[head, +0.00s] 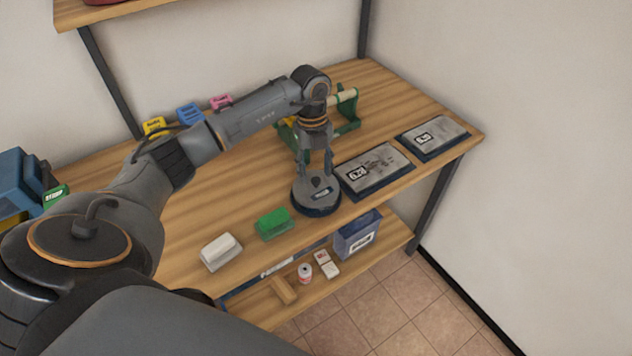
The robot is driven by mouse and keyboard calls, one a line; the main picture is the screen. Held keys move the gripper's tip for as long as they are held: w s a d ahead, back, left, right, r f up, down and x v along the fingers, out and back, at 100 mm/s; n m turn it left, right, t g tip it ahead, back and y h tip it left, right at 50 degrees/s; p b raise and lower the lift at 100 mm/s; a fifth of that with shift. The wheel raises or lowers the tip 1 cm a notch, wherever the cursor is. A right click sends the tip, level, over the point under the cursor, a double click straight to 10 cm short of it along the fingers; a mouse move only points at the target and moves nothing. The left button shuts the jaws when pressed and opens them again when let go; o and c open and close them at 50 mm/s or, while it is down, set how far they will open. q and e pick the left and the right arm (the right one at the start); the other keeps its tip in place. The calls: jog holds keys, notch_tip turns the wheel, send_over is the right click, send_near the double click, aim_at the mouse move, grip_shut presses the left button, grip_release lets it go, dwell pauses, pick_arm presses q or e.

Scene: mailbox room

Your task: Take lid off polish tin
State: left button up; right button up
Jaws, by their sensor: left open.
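The polish tin is a round, low, dark-blue tin (318,211) near the front edge of the wooden bench, in the head view. Its grey lid (305,197) sits on top, with a small dark knob in the middle and a pale label at the front. My left gripper (317,178) points straight down over the lid, its open fingers on either side of the knob. I cannot tell whether the fingertips touch the lid. My right gripper is out of view.
Two grey slabs with dark-blue edges (376,171) (433,137) lie right of the tin. A green block (274,223) and a white block (221,251) lie to its left. A green stand (349,110) is behind my arm. A lower shelf (341,293) holds small items.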

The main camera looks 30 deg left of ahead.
pick_arm(q)
jog(key=shift+s+d+f, duration=0.1)
jog(key=shift+f, duration=0.9)
grip_shut()
jog(key=shift+r, duration=0.15)
